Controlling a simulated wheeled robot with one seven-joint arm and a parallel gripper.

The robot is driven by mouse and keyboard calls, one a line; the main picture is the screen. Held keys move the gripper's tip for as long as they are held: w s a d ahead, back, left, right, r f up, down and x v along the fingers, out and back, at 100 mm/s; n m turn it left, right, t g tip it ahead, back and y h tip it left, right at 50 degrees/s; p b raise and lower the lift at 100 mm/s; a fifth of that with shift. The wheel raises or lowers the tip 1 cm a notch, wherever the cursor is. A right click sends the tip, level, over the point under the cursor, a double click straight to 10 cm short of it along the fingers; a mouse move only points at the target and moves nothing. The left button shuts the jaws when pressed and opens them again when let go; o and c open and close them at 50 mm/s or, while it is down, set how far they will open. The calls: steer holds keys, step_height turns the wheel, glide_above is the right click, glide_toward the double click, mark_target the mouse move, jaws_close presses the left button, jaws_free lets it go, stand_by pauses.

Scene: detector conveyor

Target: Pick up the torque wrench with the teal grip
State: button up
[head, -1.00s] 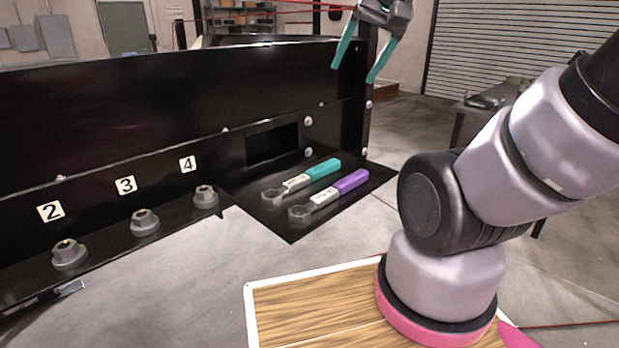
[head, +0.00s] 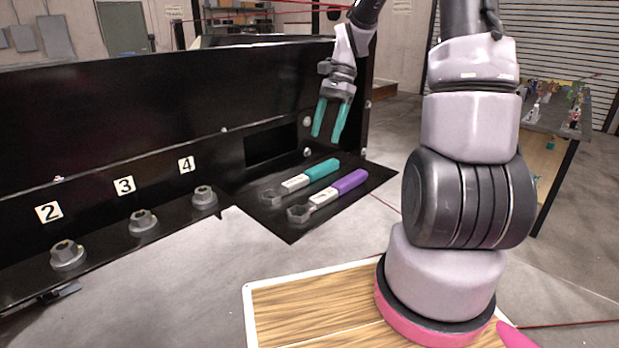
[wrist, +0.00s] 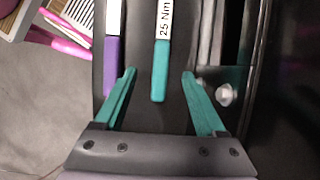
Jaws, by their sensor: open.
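The torque wrench with the teal grip (head: 322,169) lies on a black shelf (head: 290,228), its grey ring head toward the left. Its teal grip and a "25 Nm" label also show in the wrist view (wrist: 160,70). A wrench with a purple grip (head: 350,181) lies beside it, nearer the camera. It shows at the left in the wrist view (wrist: 112,65). My gripper (head: 325,138) has teal fingers, points down and is open and empty above the teal grip's end. In the wrist view (wrist: 158,75) the teal grip lies between the open fingers, lower than them.
A black panel (head: 130,110) with a rectangular opening (head: 272,142) rises behind the shelf. Bolts sit on a ledge at the left by the labels 2, 3 and 4 (head: 187,164). A dark table (head: 570,115) with small items stands at the right.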

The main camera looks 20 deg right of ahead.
mark_target(314, 169)
steer(key=x, duration=1)
steer(key=shift+w+a+f, duration=0.1)
steer(key=shift+a+f, duration=0.15)
jaws_close()
stand_by(1.1)
